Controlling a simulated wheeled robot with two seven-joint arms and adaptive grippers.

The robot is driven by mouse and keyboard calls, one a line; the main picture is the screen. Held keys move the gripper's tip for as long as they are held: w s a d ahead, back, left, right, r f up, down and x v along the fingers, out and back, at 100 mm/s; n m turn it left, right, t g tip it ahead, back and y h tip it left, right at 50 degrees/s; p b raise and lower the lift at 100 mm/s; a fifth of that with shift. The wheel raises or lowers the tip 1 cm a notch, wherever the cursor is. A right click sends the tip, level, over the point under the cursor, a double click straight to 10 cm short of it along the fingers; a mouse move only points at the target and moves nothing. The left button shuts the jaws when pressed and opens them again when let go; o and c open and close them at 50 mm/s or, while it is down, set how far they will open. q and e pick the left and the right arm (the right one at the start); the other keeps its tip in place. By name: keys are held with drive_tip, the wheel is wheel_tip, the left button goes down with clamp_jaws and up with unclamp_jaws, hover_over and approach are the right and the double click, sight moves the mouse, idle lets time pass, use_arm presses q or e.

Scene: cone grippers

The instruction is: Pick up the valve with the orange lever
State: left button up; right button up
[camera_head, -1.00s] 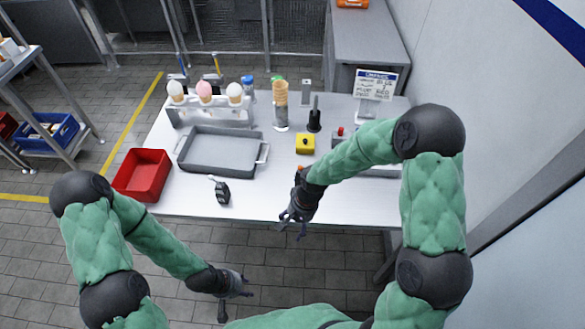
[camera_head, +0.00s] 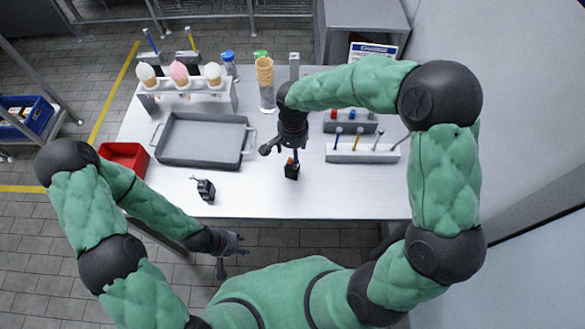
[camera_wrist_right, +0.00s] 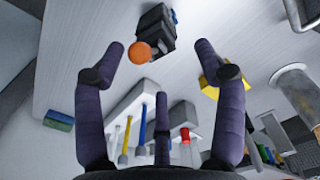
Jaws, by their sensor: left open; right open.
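The valve with the orange lever (camera_head: 291,170) is a small black block with an orange tip, standing on the table near its front middle. In the right wrist view the black valve (camera_wrist_right: 156,27) shows its round orange end. My right gripper (camera_head: 282,151) hangs over the table just behind and above the valve, with its fingers spread. In the wrist view the right fingertips (camera_wrist_right: 160,50) lie to either side of the orange end, with nothing held; contact cannot be told. My left gripper (camera_head: 232,247) is open and empty in front of the table edge.
Another small black device (camera_head: 206,190) with a pale lever stands left on the table. A grey tool holder (camera_head: 362,155) is at right.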

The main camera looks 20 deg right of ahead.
sight(292, 165)
drive_tip(key=shift+f, duration=0.8)
drive_tip(key=f, duration=0.1)
drive_tip(key=f+b, duration=0.1)
drive_tip(key=f, duration=0.3)
drive_tip(key=shift+s+a+b, duration=0.2)
drive_tip(key=shift+s+b, duration=0.2)
clamp_jaws()
drive_tip(key=shift+r, duration=0.1)
